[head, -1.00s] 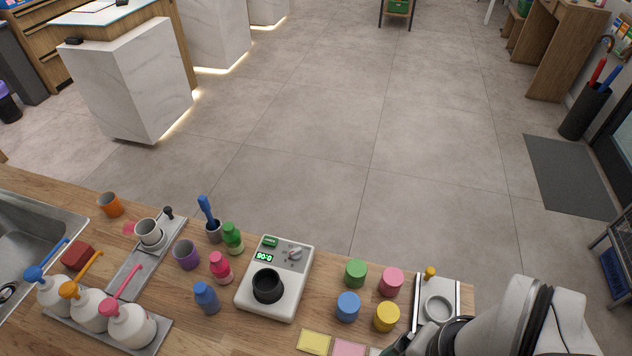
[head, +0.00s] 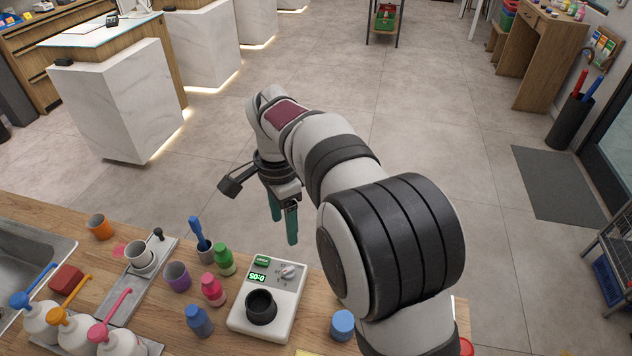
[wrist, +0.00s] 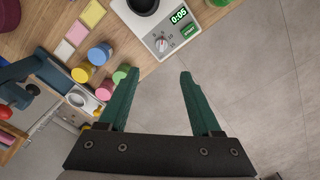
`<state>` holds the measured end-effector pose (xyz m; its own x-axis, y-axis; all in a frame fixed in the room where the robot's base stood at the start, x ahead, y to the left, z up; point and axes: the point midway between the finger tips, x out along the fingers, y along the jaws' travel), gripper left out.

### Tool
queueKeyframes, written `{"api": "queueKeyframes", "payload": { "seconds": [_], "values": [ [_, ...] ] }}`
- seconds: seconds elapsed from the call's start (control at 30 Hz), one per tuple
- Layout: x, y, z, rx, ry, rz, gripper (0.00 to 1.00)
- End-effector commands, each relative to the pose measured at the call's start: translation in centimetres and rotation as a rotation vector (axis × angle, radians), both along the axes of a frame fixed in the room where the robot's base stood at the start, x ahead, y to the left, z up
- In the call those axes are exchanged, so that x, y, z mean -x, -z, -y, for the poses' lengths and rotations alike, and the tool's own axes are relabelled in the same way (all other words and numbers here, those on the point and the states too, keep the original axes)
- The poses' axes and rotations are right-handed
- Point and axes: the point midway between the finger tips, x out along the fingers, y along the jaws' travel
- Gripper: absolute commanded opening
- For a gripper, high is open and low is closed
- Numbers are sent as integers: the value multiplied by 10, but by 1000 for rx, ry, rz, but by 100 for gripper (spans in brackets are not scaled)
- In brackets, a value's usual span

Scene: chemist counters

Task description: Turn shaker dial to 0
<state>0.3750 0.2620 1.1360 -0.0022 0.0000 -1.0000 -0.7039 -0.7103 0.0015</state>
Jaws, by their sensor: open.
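The shaker (head: 278,317) is a white box on the wooden counter with a black round cup holder (head: 261,306). Its grey dial (head: 289,271) is at the far right corner, beside a lit display (head: 257,276) and a green button (head: 262,261). In the wrist view the dial (wrist: 161,44) shows a red mark among small numbers, and the display (wrist: 179,15) reads 0:05. The exact dial setting is too small to tell. My gripper (head: 285,238) has teal fingers, open and empty, above and beyond the dial in the head view. The wrist view shows the dial ahead between the fingertips (wrist: 158,74).
Green (head: 223,262), pink (head: 213,290) and blue (head: 199,320) bottles stand left of the shaker. A dark cup with a blue-handled tool (head: 203,247) stands behind them. A blue jar (head: 343,325) is to its right. Open floor lies beyond the counter edge.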

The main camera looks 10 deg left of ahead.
Motion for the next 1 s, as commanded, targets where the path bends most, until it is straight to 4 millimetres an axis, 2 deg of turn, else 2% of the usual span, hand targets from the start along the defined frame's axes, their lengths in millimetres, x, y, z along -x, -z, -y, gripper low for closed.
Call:
{"api": "queueKeyframes", "payload": {
  "seconds": [0.17, 0.4, 0.6, 0.8, 1.0],
  "values": [
    [-1, 29, -4, 3, 7, -1, 65],
    [-1, 102, -3, 4, 6, -2, 65],
    [-1, 143, -3, 1, 7, 0, 65],
    [-2, 158, -3, -1, 6, 2, 65],
    [-2, 159, -3, -1, 6, 2, 65]
  ]
}}
